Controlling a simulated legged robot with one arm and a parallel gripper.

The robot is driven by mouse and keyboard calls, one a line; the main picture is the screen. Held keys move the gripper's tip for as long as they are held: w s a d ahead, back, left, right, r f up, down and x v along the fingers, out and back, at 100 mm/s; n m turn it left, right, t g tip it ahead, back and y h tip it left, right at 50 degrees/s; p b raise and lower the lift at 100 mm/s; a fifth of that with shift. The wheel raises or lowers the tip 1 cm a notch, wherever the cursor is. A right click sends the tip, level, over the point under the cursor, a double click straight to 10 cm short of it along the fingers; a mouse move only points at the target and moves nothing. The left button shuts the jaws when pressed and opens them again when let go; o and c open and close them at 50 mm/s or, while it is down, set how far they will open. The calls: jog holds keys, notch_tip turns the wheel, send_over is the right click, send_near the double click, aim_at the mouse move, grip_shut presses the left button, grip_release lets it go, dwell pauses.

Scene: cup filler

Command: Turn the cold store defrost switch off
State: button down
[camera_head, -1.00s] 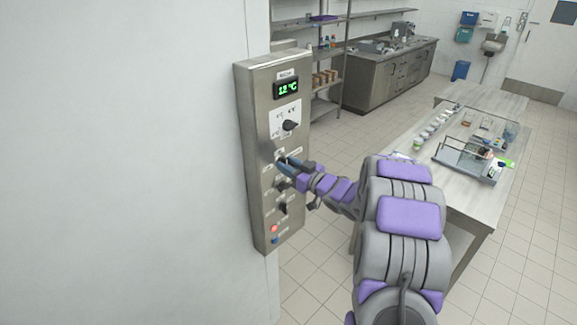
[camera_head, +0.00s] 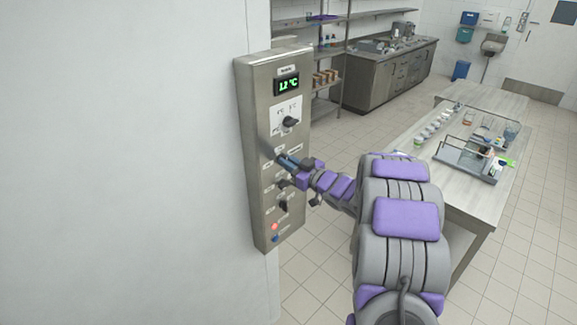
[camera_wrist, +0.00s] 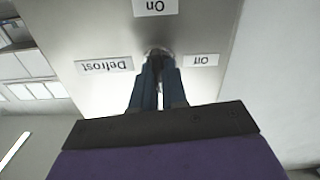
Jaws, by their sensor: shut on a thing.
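The steel control panel (camera_head: 253,150) is fixed to the wall corner. In the wrist view, labels reading "Defrost" (camera_wrist: 104,66), "On" (camera_wrist: 155,6) and "Off" (camera_wrist: 202,60) appear upside down around the defrost switch (camera_wrist: 158,50). My gripper (camera_wrist: 158,66) is shut on this switch, its two blue fingers close together around it. The fingertips hide most of the switch, so its exact pointing direction cannot be told. In the head view, my gripper (camera_head: 281,159) reaches the panel's middle from the right.
Above it are a green temperature display (camera_head: 287,86) and a dial (camera_head: 290,121). Below are other knobs (camera_head: 283,206), a red light (camera_head: 274,227) and a blue button (camera_head: 275,239). A table (camera_head: 470,205) with glassware stands right of my arm.

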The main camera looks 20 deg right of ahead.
jog(key=shift+a+f+n+b, duration=0.1)
jog(key=shift+f+n+b, duration=0.05)
jog(key=shift+n+b, duration=2.55)
jog(key=shift+d+f+n+b, duration=0.1)
jog(key=shift+f+n+b, duration=0.05)
jog(key=shift+n+b, duration=2.5)
jog(key=shift+a+f+n+b, duration=0.1)
jog(key=shift+f+n+b, duration=0.05)
jog(key=shift+n+b, duration=2.55)
jog(key=shift+n, duration=0.35)
jog(key=c, duration=1.2)
grip_release()
jog(key=shift+r, duration=0.1)
jog(key=shift+o, duration=0.2)
jog(key=shift+s, duration=0.15)
jog(key=p+v, duration=0.3)
jog(key=v, duration=1.4)
